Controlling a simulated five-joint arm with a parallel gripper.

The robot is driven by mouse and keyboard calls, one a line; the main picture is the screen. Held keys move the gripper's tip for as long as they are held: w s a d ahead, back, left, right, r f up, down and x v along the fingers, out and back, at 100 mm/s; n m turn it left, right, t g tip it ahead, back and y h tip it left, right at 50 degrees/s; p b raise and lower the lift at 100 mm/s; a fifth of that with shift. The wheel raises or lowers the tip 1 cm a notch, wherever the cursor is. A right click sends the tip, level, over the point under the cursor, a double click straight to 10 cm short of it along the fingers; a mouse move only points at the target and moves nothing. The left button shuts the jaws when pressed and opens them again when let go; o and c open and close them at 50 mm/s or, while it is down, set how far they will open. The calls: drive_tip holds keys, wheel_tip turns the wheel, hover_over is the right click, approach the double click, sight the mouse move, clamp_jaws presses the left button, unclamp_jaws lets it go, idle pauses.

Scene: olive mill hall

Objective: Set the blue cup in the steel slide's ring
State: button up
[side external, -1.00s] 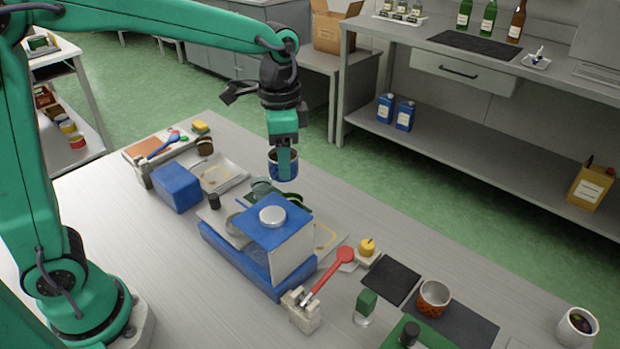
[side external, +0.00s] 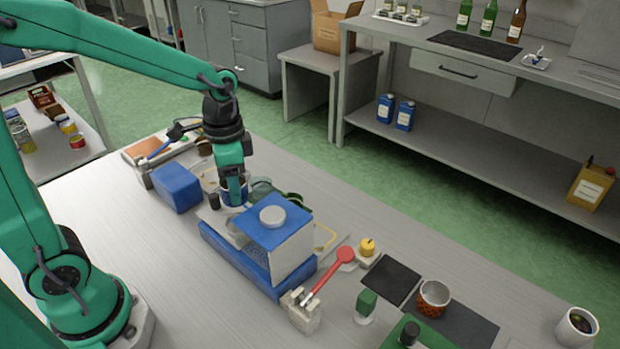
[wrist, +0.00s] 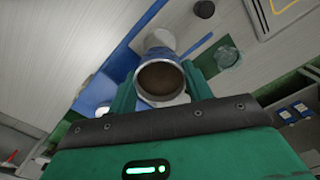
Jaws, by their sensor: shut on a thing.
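My gripper (side external: 234,193) is low over the work table, with its green fingers shut on the blue cup (side external: 244,195). In the wrist view the cup (wrist: 160,80) sits between the fingers, its pale rim and brown inside facing the camera. The steel slide (side external: 206,216) is a grey plate with a dark knob (side external: 213,201), left of the blue and white press (side external: 272,236). A round grey part, likely its ring (side external: 236,229), shows beside the press, just below the cup in the picture. Whether the cup touches it is hidden.
A blue box (side external: 176,187) is to the left. The table's front left is bare.

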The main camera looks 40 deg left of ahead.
drive_tip(key=shift+f, duration=0.3)
drive_tip(key=shift+f, duration=0.2)
drive_tip(key=shift+f, duration=1.8)
drive_tip(key=shift+f, duration=0.65)
drive_tip(key=shift+f, duration=0.45)
drive_tip(key=shift+f, duration=0.5)
idle(0.6)
drive_tip(key=o, duration=1.1)
drive_tip(key=shift+o, duration=0.2)
drive_tip(key=shift+r, duration=0.1)
